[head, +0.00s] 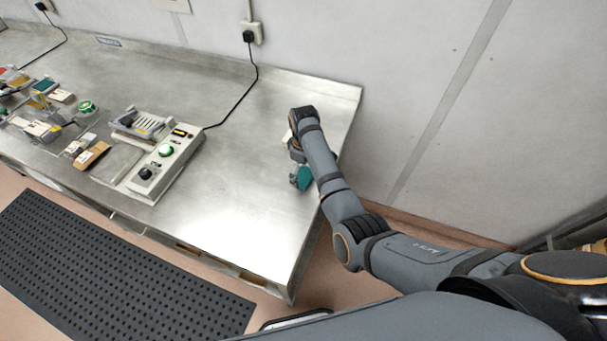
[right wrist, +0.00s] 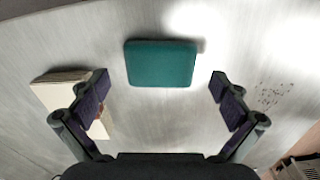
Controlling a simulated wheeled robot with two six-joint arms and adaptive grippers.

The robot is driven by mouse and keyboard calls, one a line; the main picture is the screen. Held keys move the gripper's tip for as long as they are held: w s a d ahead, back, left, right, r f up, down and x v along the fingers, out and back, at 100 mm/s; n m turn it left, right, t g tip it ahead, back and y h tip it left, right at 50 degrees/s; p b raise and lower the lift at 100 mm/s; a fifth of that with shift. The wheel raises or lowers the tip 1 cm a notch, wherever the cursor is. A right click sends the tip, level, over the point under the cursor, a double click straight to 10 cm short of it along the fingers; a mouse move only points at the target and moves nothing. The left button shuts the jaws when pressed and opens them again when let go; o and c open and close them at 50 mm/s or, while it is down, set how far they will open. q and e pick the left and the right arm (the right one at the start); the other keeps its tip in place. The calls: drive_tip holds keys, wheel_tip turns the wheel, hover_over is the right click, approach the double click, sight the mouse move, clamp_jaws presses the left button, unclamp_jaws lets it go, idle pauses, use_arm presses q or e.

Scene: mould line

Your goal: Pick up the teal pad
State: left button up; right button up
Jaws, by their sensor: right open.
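The teal pad (right wrist: 161,63) lies flat on the steel bench in the right wrist view, ahead of and between my right fingertips. It is a rounded rectangle and nothing touches it there. My right gripper (right wrist: 158,87) is open and empty, its two fingers spread wider than the pad. In the head view the teal pad (head: 304,177) shows near the right end of the bench, partly hidden by my right arm and gripper (head: 297,172). My left gripper does not show.
A cream block or stack (right wrist: 62,90) lies close beside the left finger in the right wrist view. A control box (head: 165,160) with a green button stands left on the bench (head: 235,215). Several small items lie farther left. A wall (head: 330,40) rises behind the bench.

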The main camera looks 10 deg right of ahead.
drive_tip(key=shift+f, duration=0.85)
drive_tip(key=c, duration=0.9)
drive_tip(key=shift+r, duration=0.1)
